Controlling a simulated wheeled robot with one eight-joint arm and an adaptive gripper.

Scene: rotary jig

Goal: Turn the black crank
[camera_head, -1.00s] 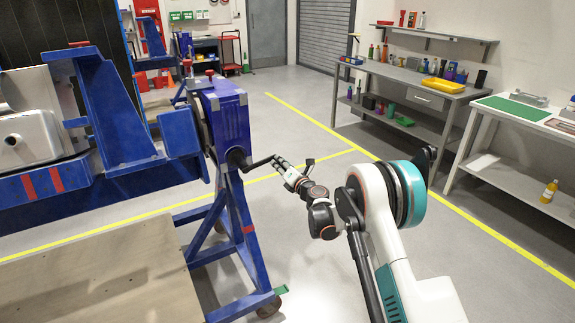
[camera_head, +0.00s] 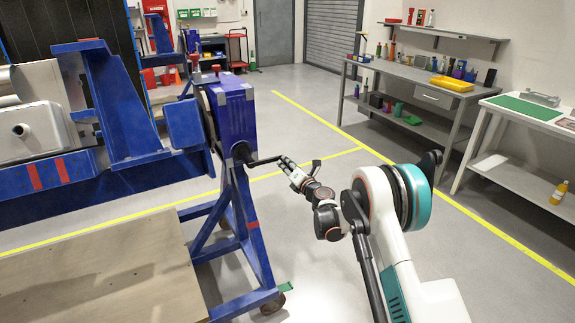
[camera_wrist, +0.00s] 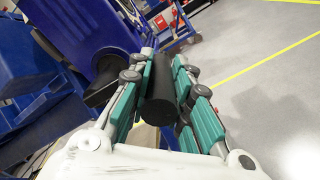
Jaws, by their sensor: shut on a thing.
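The black crank (camera_head: 264,161) sticks out from the hub on the blue gearbox (camera_head: 234,112) of the rotary jig. In the head view its arm runs to the right, nearly level, toward my gripper (camera_head: 287,163). In the wrist view the crank's black cylindrical handle (camera_wrist: 161,92) lies between the two teal-padded fingers of my gripper (camera_wrist: 160,100), which are shut on it. The blue gearbox also shows in the wrist view (camera_wrist: 115,30). The far end of the handle is partly hidden in the head view by my fingers.
The jig's blue stand (camera_head: 246,232) on casters is left of my arm. A wooden platform (camera_head: 100,270) lies at the lower left. The floor between is clear.

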